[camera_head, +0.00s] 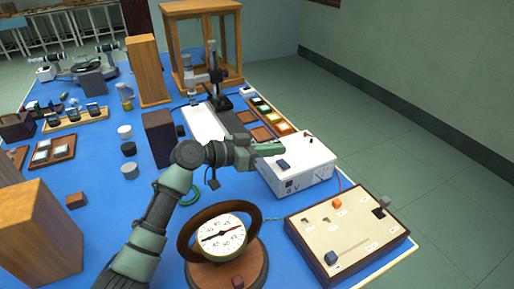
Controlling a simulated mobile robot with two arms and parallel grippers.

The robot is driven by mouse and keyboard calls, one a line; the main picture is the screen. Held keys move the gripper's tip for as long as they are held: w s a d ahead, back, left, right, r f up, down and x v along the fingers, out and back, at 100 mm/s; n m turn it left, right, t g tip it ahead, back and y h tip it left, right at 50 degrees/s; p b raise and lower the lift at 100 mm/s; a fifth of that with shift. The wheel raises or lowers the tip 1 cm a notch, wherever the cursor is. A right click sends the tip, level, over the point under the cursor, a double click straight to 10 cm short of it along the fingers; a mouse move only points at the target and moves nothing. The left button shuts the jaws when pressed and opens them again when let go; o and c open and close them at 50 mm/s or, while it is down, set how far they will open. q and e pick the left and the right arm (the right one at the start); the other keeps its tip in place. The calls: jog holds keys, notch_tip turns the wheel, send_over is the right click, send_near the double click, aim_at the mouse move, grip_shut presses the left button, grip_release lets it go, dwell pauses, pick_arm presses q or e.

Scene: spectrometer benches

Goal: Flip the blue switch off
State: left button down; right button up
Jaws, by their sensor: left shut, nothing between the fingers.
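A wooden-framed switch panel (357,228) with a cream top lies at the front right of the blue table. A blue switch block (331,258) sits near its front left corner. An orange block (337,203) and a dark grey lever (381,208) sit farther back on it. A white box (308,173) stands behind the panel, with a small dark blue piece (283,165) on its top. My left gripper (283,149) is shut and empty over the far left part of the white box, apart from the panel. Whether it touches the box cannot be told. My right gripper is not in view.
A round dial meter (222,236) on a wooden base stands left of the panel, close to my left arm. Wooden blocks and small trays fill the table's left side. A glass case (204,45) stands at the back. Floor is clear on the right.

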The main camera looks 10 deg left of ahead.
aim_at(277, 170)
pick_arm(q)
jog(key=f, duration=0.1)
jog(key=d+f, duration=0.1)
jog(key=f, duration=0.1)
jog(key=shift+f, duration=0.15)
jog(key=shift+f+p, duration=0.3)
jog(key=shift+f, duration=0.15)
